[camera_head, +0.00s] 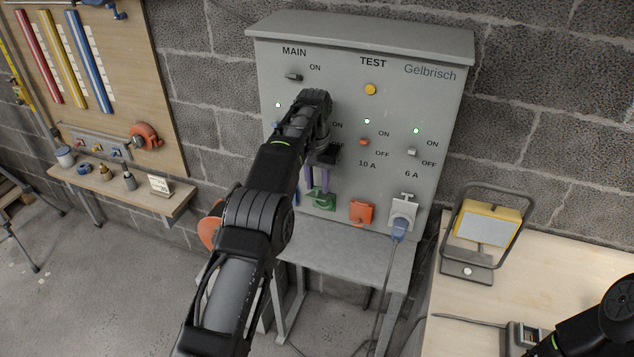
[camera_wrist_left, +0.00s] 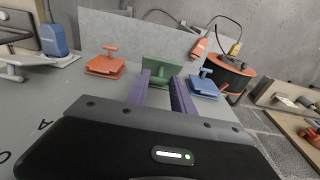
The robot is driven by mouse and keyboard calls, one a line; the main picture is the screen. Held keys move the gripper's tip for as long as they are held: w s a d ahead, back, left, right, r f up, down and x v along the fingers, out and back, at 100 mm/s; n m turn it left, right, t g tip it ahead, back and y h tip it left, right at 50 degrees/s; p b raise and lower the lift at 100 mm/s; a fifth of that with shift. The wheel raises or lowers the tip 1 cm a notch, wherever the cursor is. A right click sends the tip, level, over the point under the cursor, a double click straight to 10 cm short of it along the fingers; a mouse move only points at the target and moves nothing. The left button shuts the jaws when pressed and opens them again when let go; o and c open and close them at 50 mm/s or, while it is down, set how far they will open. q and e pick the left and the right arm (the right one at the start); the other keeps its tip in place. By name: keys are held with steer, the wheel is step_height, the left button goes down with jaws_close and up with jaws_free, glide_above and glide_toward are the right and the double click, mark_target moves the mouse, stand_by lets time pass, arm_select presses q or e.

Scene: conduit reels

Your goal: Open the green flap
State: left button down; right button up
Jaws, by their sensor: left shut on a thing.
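The green flap (camera_head: 322,200) is on the lower part of the grey panel, left of the orange flap. In the left wrist view the green flap (camera_wrist_left: 162,69) stands out from the panel face, unlike the flatter orange flap. My left gripper (camera_head: 317,186) reaches it from above with purple fingers. In the left wrist view the fingers of my left gripper (camera_wrist_left: 161,82) are close together at the flap, shut on it. Its handle is hidden between them. My right gripper is out of view; only part of the right arm shows at the lower right.
The orange flap (camera_head: 361,212) and a grey socket with a blue plug (camera_head: 400,229) are to the right. A blue flap (camera_wrist_left: 202,84) is beside the green one. A work lamp (camera_head: 487,226) stands on the right table. A shelf (camera_head: 120,180) is at left.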

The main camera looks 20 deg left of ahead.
arm_select(q)
steer(key=shift+f, duration=0.1)
steer(key=c, duration=1.1)
jaws_free()
steer(key=shift+s, duration=0.15)
